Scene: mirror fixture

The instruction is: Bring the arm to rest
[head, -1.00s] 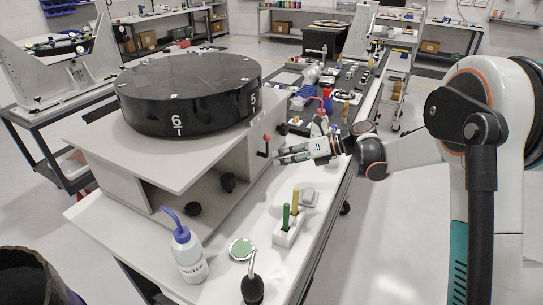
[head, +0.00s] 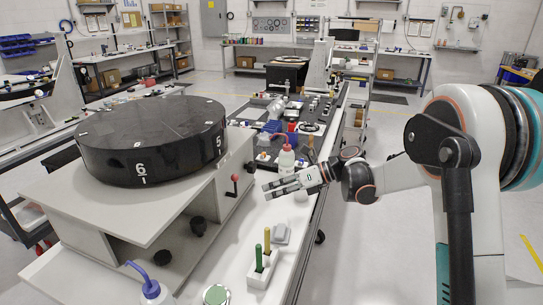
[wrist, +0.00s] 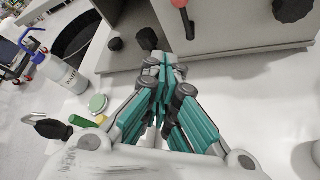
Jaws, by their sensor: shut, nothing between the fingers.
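My gripper (head: 267,191) is shut and empty in the head view, held out level over the white bench (head: 232,262). Its fingers point left, a short way right of the red-knobbed lever (head: 234,184). In the wrist view the teal-padded fingers of my gripper (wrist: 162,66) come together at the tips with nothing between them. The grey fixture (wrist: 235,50) with its dark knobs lies beyond the fingertips there. My arm reaches in from the right of the head view, bent at the elbow.
A black numbered disc (head: 140,170) rests on the fixture at left. A wash bottle (head: 153,292), a green-topped round pad (head: 216,295) and a white block (head: 264,268) with green and yellow handles stand on the bench. A red-capped bottle (head: 286,160) stands behind my gripper. Floor at right is open.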

